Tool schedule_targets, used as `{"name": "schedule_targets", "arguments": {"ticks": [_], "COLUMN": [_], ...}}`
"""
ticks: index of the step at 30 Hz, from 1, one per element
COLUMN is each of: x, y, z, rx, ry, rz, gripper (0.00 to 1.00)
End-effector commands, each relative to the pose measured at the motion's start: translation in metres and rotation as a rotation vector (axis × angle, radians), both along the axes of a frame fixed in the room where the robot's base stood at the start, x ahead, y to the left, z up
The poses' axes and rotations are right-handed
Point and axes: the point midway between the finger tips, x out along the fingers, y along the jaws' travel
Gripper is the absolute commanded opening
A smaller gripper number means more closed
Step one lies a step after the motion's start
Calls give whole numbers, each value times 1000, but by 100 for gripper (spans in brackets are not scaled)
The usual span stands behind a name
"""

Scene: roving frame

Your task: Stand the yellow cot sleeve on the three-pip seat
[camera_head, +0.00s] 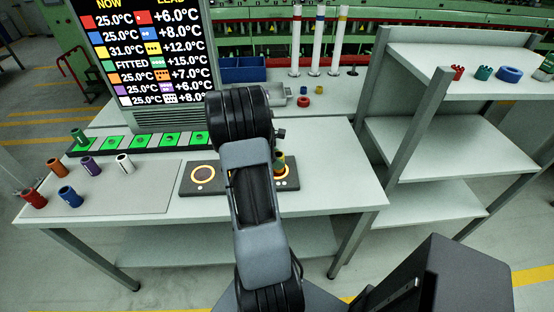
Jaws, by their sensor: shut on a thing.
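The yellow cot sleeve (279,163) shows partly at the right edge of my arm, over the right glowing ring of the dark heater plate (221,187). I cannot tell whether it touches the plate. My gripper (279,152) is mostly hidden behind my arm, shut on the sleeve. The row of green seats (142,141) runs along the back left of the table. Its pips are too small to read, so I cannot tell the three-pip seat. A green sleeve (79,137) stands on the leftmost seat.
Red (34,199), blue (69,197), orange (57,168), purple (91,166) and white (125,164) sleeves are on the grey mat (130,197). A display (143,50) stands behind the seats and lists yellow at 31.0°C. A shelf unit (440,140) is at right.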

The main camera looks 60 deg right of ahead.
Motion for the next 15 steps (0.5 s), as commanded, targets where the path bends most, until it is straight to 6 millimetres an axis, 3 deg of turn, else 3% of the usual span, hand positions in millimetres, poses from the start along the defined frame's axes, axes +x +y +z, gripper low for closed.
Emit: {"name": "schedule_targets", "arguments": {"ticks": [2,3,10,15], "x": [0,0,0,0], "y": [0,0,0,0], "z": [-3,-3,-3,-2], "rx": [0,0,0,0], "ry": [0,0,0,0], "rz": [0,0,0,0], "gripper": [17,45,67,69]}}
